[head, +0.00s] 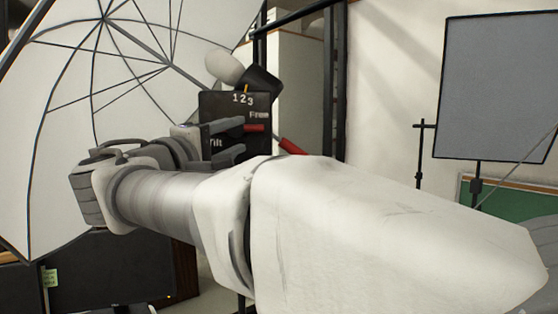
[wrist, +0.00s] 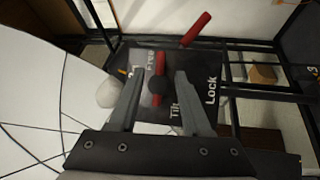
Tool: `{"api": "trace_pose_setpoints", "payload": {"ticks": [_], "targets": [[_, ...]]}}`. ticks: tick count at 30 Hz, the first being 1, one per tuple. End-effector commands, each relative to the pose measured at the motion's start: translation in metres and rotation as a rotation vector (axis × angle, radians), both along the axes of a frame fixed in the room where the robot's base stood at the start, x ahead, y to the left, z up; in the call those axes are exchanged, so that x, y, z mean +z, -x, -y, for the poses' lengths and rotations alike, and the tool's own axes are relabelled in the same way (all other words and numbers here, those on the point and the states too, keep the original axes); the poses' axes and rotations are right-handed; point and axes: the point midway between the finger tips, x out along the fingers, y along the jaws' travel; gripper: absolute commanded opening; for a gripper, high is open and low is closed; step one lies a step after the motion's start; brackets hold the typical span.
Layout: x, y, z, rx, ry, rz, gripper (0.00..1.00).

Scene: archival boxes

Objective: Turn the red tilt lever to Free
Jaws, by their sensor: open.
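The red tilt lever (wrist: 160,64) sits on a black hub on the dark panel (wrist: 140,58). In the wrist view it points up the picture, with the word Free to its left and Lock to the lower right. In the head view its red end (head: 255,128) shows just below the word Free on the panel (head: 222,104). My gripper (wrist: 161,73) is open, with one finger on each side of the lever. Whether a finger touches it I cannot tell. In the head view my gripper (head: 243,135) covers part of the panel, and Lock is hidden.
A second red handle (wrist: 196,30) sticks out past the panel; it also shows in the head view (head: 291,146). A white umbrella (head: 70,110) is at the left. Black frame posts (head: 335,80) stand behind the panel. A grey screen (head: 497,85) stands at the right.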

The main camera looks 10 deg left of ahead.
Motion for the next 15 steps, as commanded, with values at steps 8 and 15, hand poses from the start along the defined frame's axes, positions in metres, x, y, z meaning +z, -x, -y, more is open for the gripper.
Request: {"api": "trace_pose_setpoints", "payload": {"ticks": [8, 15], "targets": [[-0.014, 0.066, -0.017, 0.004, 0.0, -0.001, 0.48], [-0.019, 0.099, -0.024, 0.001, 0.001, 0.0, 0.48]]}}
